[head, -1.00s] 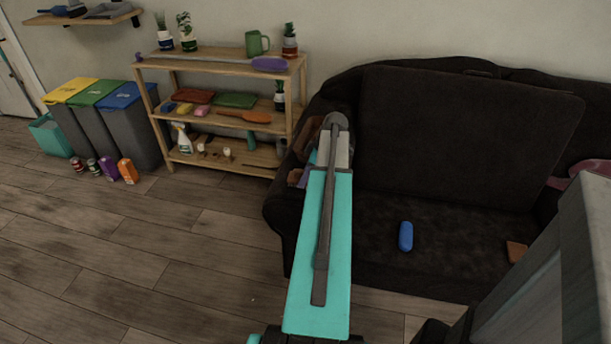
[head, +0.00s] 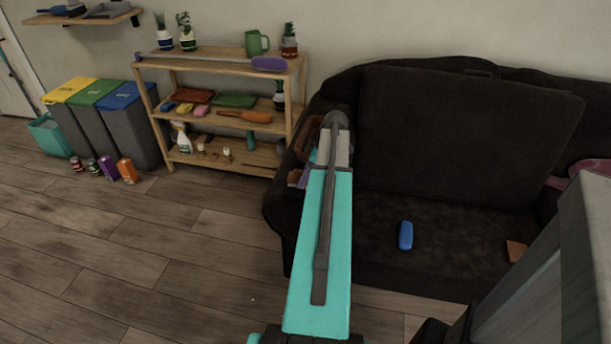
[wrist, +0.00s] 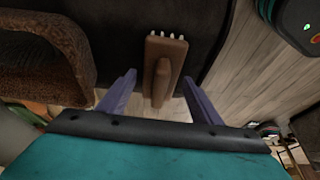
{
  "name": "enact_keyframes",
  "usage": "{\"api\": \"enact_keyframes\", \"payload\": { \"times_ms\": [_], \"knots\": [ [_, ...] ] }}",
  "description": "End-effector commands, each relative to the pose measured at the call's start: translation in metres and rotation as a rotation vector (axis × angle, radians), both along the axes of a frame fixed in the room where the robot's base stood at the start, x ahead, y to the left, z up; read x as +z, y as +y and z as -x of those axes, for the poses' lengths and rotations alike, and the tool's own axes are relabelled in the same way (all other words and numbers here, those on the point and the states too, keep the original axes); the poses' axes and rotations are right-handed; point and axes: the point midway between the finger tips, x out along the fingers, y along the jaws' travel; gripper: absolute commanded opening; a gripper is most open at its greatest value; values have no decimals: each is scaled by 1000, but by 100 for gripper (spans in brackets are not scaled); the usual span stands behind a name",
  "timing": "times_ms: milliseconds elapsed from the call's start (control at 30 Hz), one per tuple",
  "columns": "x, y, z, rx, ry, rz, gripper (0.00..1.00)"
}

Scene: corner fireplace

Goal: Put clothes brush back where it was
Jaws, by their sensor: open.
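The clothes brush (wrist: 165,62) is brown with a raised handle and pale bristle tips along its far edge. In the wrist view it lies between my gripper's (wrist: 158,82) two purple fingers, with a gap on each side. The fingers are open. In the head view a brown bit that looks like the brush (head: 293,177) shows beside my purple fingers (head: 304,178), at the left arm of the dark sofa (head: 440,215). My teal arm hides much of that spot. I cannot tell what the brush rests on.
A brown, rounded rim (wrist: 45,40) stands close left of my gripper in the wrist view. A wooden shelf unit (head: 225,125) with several items stands left of the sofa. A blue case (head: 405,235) lies on the seat. The floor at left is mostly clear.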

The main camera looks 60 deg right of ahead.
Motion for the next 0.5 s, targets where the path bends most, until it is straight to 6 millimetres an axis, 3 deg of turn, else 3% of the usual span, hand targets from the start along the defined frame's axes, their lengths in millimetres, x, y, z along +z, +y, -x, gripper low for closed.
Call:
{"api": "enact_keyframes", "payload": {
  "times_ms": [500],
  "knots": [
    [60, -8, 24, -1, -1, 2, 59]
  ]
}}
